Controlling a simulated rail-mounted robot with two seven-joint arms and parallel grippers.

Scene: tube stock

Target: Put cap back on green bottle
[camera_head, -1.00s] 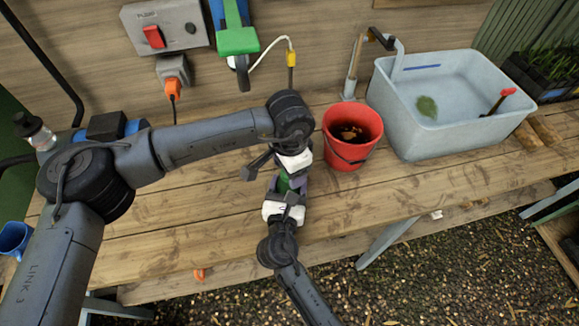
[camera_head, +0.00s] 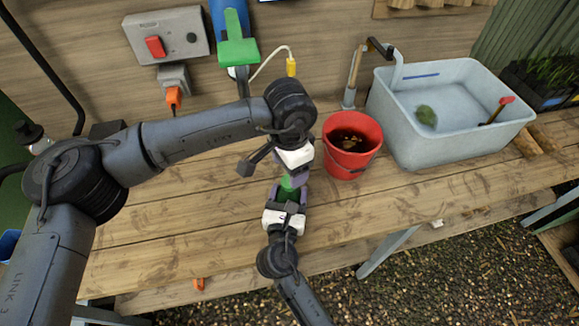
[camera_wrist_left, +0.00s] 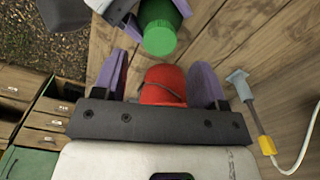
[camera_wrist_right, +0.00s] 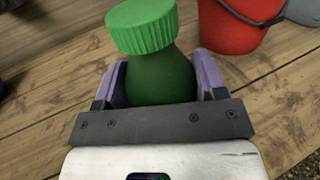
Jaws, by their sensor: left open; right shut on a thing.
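The dark green bottle (camera_wrist_right: 160,78) is upright between the purple fingers of my right gripper (camera_head: 286,198), which is shut on its body. The lighter green ribbed cap (camera_wrist_right: 142,27) sits on top of the bottle; whether it is fully tight I cannot tell. The cap (camera_head: 291,182) also shows in the head view, just below my left gripper. My left gripper (camera_wrist_left: 160,70) is open and empty, its fingers apart from the cap. In the left wrist view the cap (camera_wrist_left: 159,38) and bottle (camera_wrist_left: 160,12) lie just beyond the fingertips.
A red bucket (camera_head: 350,162) with dark contents stands close to the right of the grippers. A grey basin (camera_head: 425,135) is farther right. A yellow-ended cable (camera_head: 291,67) and a switch box (camera_head: 168,38) are at the back wall. The bench (camera_head: 180,235) front is clear.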

